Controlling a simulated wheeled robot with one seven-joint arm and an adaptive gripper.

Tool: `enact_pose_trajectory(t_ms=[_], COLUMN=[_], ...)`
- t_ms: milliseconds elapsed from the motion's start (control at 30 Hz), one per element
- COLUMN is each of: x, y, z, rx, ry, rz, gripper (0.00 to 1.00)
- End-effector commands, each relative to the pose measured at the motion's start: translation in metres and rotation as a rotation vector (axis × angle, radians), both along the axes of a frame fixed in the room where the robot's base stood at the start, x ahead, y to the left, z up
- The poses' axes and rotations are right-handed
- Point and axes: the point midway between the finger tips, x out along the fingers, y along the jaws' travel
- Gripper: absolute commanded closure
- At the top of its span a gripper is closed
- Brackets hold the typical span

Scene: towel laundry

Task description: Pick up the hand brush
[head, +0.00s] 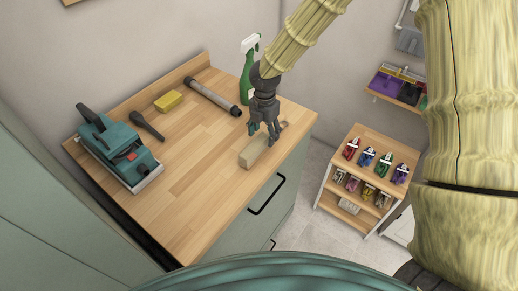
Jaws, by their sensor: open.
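A pale wooden, bar-shaped thing (249,157), which looks like the hand brush, lies on the wooden worktop (190,205) near its right front edge. No bristles show from here. My gripper (265,135) is open and points down over the far part of the bar. Its dark fingers hide some of the bar. I cannot tell whether the fingers touch it.
A green spray bottle (246,78) stands behind my gripper. A grey cylinder (212,97), a yellow sponge (168,101), a dark handled tool (146,125) and a teal machine (122,155) lie leftward. A shelf cart (361,165) stands right. The front worktop is clear.

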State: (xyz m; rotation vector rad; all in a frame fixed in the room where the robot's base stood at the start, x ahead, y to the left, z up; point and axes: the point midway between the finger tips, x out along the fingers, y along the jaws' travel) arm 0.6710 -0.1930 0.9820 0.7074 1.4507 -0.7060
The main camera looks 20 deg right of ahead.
Motion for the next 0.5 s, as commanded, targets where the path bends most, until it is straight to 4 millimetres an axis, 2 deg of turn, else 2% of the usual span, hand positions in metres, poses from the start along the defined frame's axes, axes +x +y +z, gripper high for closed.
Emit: enact_pose_trajectory(t_ms=[300,500], x=[0.000,0.001], y=[-0.005,-0.005], z=[-0.030,-0.039], rx=[0.000,-0.001], ry=[0.002,-0.001], rz=[-0.002,-0.001], gripper=[0.39,0.39])
